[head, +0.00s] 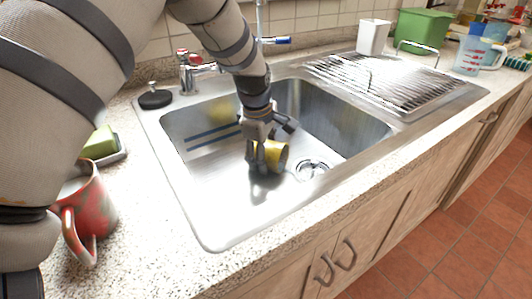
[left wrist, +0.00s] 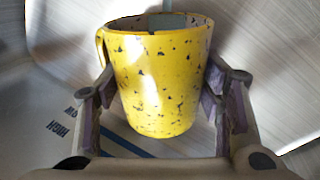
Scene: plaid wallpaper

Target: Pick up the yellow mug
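The yellow mug (head: 275,155) lies tilted on its side on the sink floor, left of the drain. In the left wrist view the mug (left wrist: 158,80) is yellow with dark specks, its handle at the left. My left gripper (head: 268,150) reaches down into the sink at the mug. In the left wrist view its fingers (left wrist: 160,100) stand on both sides of the mug, very near or touching its wall. I cannot tell whether they press on it. My right gripper is not in view.
The metal sink (head: 215,205) surrounds the mug with steep walls. A faucet (head: 195,70) stands behind it. A red mug (head: 92,200) and a sponge (head: 100,143) are on the left counter. A drying rack (head: 385,80), a white cup (head: 373,37) and a measuring jug (head: 470,55) are at the right.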

